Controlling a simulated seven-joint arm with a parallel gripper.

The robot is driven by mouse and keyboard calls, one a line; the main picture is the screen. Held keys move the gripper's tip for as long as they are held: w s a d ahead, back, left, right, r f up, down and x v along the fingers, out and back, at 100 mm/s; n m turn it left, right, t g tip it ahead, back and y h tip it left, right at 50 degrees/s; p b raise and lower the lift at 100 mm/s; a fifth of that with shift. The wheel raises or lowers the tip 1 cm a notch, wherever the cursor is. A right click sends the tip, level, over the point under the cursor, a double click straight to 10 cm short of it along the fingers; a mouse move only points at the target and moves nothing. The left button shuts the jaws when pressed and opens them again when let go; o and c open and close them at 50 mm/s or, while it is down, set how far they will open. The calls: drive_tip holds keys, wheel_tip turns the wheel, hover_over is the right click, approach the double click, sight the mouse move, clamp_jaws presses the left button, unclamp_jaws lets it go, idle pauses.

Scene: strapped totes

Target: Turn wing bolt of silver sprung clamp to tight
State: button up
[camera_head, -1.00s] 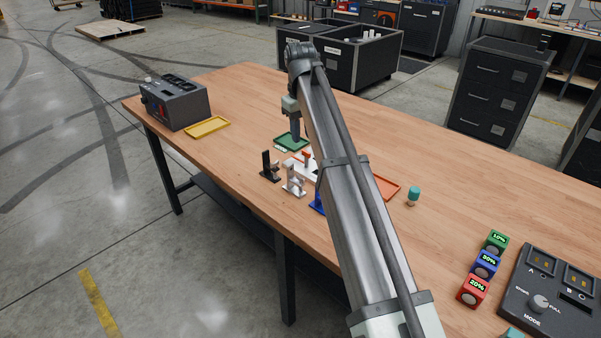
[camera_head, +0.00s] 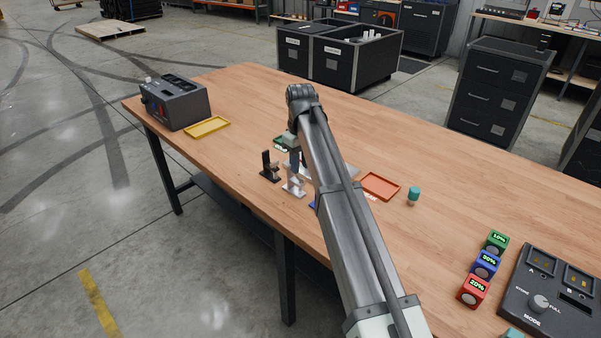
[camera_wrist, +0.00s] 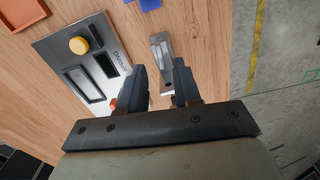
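The silver clamp (camera_head: 293,188) stands on the wooden table between a black clamp (camera_head: 268,169) and a mostly hidden blue clamp (camera_head: 314,205). My gripper (camera_head: 294,165) is right above or just behind the silver clamp, its tips partly hidden by my arm. In the wrist view my gripper (camera_wrist: 160,76) has two dark fingers apart with nothing held between them. The silver clamp (camera_wrist: 161,48) shows just beyond the gap, near the fingertips. I cannot make out its wing bolt or whether the fingers touch it.
A grey panel (camera_wrist: 58,45) with a yellow knob lies close beside the fingers, with an orange-red part (camera_wrist: 114,104) by one finger. The table's front edge is close.

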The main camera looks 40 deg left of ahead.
sight(301, 178)
drive_tip(key=shift+f, duration=1.9)
drive_tip(key=shift+c, duration=0.5)
clamp_jaws()
